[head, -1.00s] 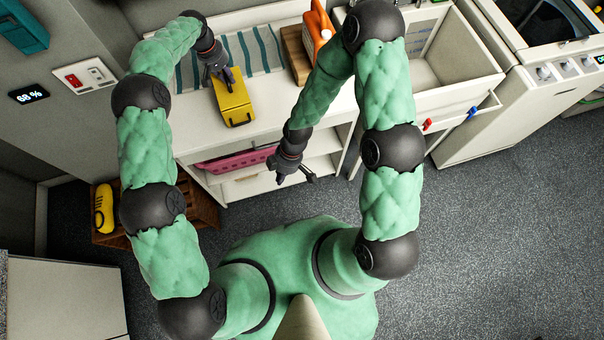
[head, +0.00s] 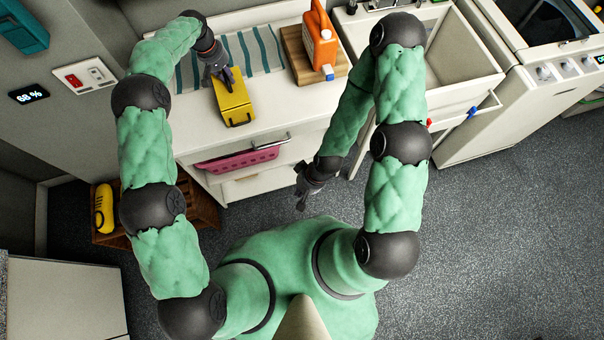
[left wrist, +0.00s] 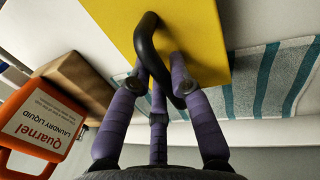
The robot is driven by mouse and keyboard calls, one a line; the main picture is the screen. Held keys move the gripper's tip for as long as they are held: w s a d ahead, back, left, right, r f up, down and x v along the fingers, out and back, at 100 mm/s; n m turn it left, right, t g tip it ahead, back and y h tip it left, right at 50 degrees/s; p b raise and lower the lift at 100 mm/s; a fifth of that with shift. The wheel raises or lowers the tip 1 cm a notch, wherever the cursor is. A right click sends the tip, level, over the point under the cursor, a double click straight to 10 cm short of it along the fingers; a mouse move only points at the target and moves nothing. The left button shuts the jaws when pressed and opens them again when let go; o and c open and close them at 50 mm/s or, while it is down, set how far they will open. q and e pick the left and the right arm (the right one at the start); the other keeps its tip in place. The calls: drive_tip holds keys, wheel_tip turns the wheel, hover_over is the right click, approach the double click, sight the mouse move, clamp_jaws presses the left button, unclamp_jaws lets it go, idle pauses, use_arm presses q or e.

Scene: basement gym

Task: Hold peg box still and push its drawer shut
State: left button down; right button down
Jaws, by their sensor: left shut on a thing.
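The yellow peg box (head: 236,103) stands on the white counter, at the front end of the striped cloth. Its near end shows a small dark detail; I cannot tell how far its drawer stands out. My left gripper (head: 222,78) reaches down on the far part of the box. In the left wrist view, the purple fingers (left wrist: 162,88) are closed on the black handle (left wrist: 150,50) of the yellow box (left wrist: 195,35). My right gripper (head: 302,203) hangs in front of the counter, below and right of the box, apart from it. Its fingers are too small to judge.
An orange laundry liquid bottle (head: 320,45) stands on a wooden board (head: 297,62) right of the box. The striped cloth (head: 262,52) lies behind. A sink (head: 455,60) is at the right. Counter right of the box is clear.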

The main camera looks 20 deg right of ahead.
drive_tip(key=shift+s+d+f+m, duration=0.1)
drive_tip(key=shift+s+d+m, duration=0.15)
drive_tip(key=shift+m, duration=0.45)
use_arm(q)
drive_tip(key=c, duration=1.1)
unclamp_jaws()
drive_tip(key=shift+o, duration=0.2)
drive_tip(key=shift+r, duration=0.15)
drive_tip(key=shift+r+p, duration=1.65)
drive_tip(key=shift+r, duration=1.75)
use_arm(e)
wheel_tip(320, 180, up, 3)
drive_tip(key=shift+r, duration=0.15)
